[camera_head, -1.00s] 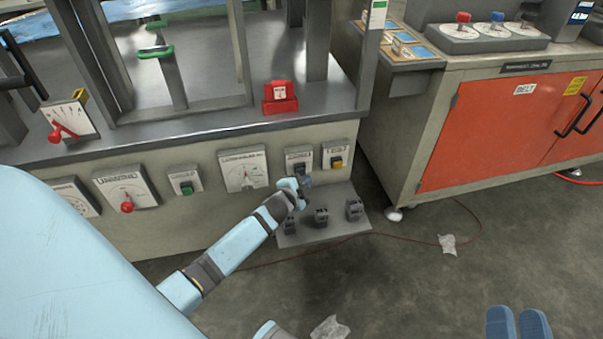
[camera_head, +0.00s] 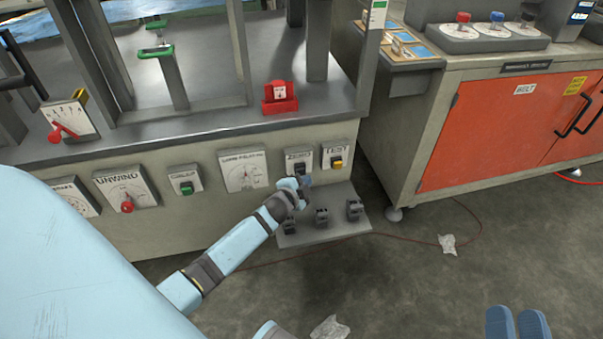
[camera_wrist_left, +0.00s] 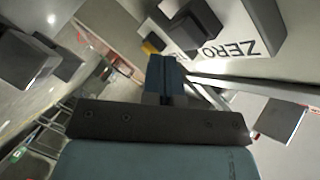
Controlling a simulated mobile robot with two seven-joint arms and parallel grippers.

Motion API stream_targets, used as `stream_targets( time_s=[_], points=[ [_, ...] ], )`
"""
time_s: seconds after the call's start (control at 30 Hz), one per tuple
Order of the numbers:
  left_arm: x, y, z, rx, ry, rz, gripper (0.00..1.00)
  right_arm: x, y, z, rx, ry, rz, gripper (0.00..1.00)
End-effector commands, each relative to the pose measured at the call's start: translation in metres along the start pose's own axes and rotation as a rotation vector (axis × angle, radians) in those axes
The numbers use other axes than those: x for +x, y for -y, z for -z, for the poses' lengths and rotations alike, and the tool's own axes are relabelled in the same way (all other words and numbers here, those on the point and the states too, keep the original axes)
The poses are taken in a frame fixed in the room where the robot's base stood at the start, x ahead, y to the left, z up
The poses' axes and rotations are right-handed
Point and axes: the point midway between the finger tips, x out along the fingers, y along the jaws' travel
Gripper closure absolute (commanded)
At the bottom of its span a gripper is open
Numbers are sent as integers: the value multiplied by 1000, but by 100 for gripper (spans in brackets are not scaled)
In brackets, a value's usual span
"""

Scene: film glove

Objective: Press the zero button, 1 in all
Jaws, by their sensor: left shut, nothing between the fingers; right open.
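The zero button is a dark block on a white plate (camera_head: 298,154) on the front panel of the grey machine. The plate also shows in the left wrist view (camera_wrist_left: 262,14), with the word ZERO and the dark button (camera_wrist_left: 194,22). My left gripper (camera_head: 303,182) is shut and empty, just below the button in the head view. In the left wrist view its blue fingertips (camera_wrist_left: 165,66) point at the button's lower edge. Whether they touch it I cannot tell. My right gripper (camera_head: 518,322) is open and empty over the floor at the bottom right.
A yellow TEST button (camera_head: 337,162) is just right of the zero plate. A green button (camera_head: 186,188) and a dial plate (camera_head: 243,170) are to the left. Several dark pedals stand on a low plate (camera_head: 336,228) below. An orange-doored cabinet (camera_head: 500,125) stands at right.

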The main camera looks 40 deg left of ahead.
Motion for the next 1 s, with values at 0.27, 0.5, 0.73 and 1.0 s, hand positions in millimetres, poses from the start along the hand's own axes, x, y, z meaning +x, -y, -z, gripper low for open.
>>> stream_targets(
  time_s=[0.27,0.5,0.73,1.0],
  points=[
    [0,0,0,0,0,0,100,0,0,0,0,0,0,57],
    [0,0,0,0,0,0,100,0,0,0,0,-1,0,57],
    [0,0,0,0,0,0,100,0,0,1,0,-2,1,57],
    [5,4,-4,1,1,0,100,0,1,4,0,-2,1,57]
  ],
)
